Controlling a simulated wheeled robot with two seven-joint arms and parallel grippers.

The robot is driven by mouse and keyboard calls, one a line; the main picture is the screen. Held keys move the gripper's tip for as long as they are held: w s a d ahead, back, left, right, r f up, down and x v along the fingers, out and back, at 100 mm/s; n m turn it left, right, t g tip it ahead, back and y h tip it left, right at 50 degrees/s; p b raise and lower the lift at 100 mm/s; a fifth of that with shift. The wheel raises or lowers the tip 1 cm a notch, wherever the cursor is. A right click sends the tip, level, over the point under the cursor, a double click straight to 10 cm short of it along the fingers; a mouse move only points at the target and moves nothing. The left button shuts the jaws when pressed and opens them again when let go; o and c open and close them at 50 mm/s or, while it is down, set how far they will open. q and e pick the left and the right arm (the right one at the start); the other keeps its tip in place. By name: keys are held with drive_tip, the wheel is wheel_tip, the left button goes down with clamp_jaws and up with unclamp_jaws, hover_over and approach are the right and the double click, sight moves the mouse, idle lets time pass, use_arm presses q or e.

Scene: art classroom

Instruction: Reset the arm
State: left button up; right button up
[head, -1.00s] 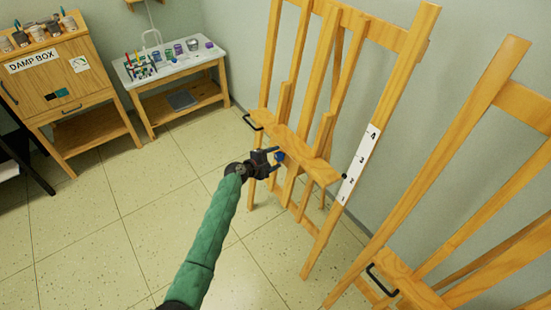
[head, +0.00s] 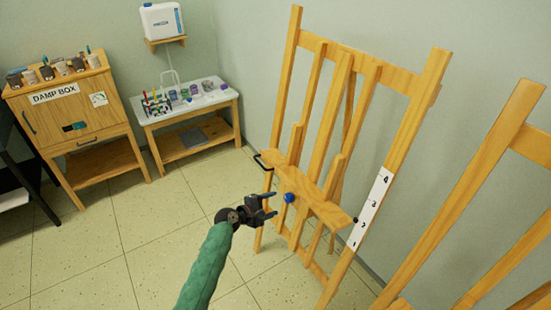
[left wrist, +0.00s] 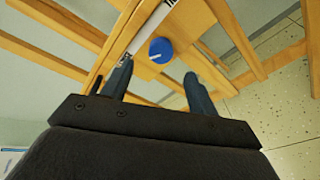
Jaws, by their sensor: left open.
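My left gripper (head: 268,208) is in front of the wooden easel (head: 322,209) in the head view, at the end of my green-sleeved arm. Its jaws are open and empty. A blue knob (head: 289,198) sits on the front of the easel's ledge, just beyond and to the right of the fingertips, apart from them. In the left wrist view the blue knob (left wrist: 161,50) shows beyond the gap between the two fingers (left wrist: 156,82). My right gripper is not in view.
A numbered white scale strip (head: 371,208) is on the easel's right leg. A second easel (head: 470,190) stands at the right. A damp box cabinet (head: 75,115) and a low table (head: 197,118) with art supplies stand at the back left. Open tiled floor (head: 110,255) lies between.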

use_arm(q)
drive_tip(key=a+f+m+g+y, duration=0.1)
drive_tip(key=a+f+m+y, duration=0.45)
drive_tip(key=f+m, duration=0.6)
drive_tip(key=s+a+f+m+g+y, duration=0.1)
drive_tip(key=s+a+f+m+y, duration=0.15)
drive_tip(key=s+f, duration=0.4)
drive_tip(key=s+a+f+m+g+y, duration=0.1)
drive_tip(key=s+a+f, duration=0.2)
drive_tip(key=s+f, duration=0.4)
drive_tip(key=s+a+f+g, duration=0.1)
drive_tip(key=s+f, duration=0.6)
drive_tip(key=s, duration=0.5)
drive_tip(key=s+a+f+g, duration=0.1)
drive_tip(key=s+f, duration=0.5)
drive_tip(key=s, duration=0.7)
drive_tip(key=s+a+f+m+g+y, duration=0.1)
drive_tip(key=s+f+g, duration=0.2)
drive_tip(key=s+f, duration=0.4)
drive_tip(key=s, duration=0.5)
drive_tip(key=shift+s+f+b, duration=0.35)
drive_tip(key=shift+s, duration=0.05)
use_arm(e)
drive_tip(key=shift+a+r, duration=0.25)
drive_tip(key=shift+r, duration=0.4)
